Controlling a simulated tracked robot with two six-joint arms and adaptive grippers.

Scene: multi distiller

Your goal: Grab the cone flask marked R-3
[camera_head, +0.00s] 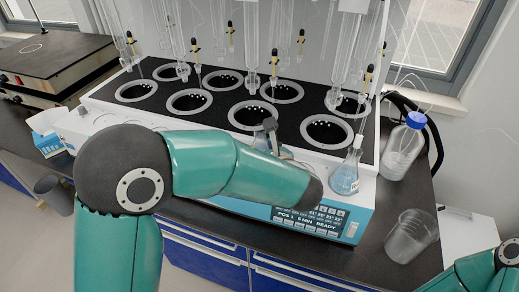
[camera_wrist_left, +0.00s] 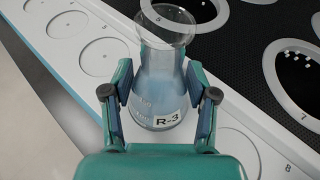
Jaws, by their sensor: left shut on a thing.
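The cone flask marked R-3 (camera_wrist_left: 160,98) is clear glass with a white label and stands between my left fingers in the left wrist view. My left gripper (camera_wrist_left: 157,82) is shut on its body, one finger on each side. In the head view my left gripper (camera_head: 270,138) is mostly hidden behind my own forearm, and the flask is largely hidden there too. Only part of my right arm shows at the bottom right corner; its gripper is out of view.
The distiller (camera_head: 222,101) has several round wells under glass tubes. Another flask (camera_head: 345,178) with bluish liquid stands on its front ledge. A blue-capped bottle (camera_head: 400,150) and an empty beaker (camera_head: 410,237) stand at the right. Dark counter shows near the beaker.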

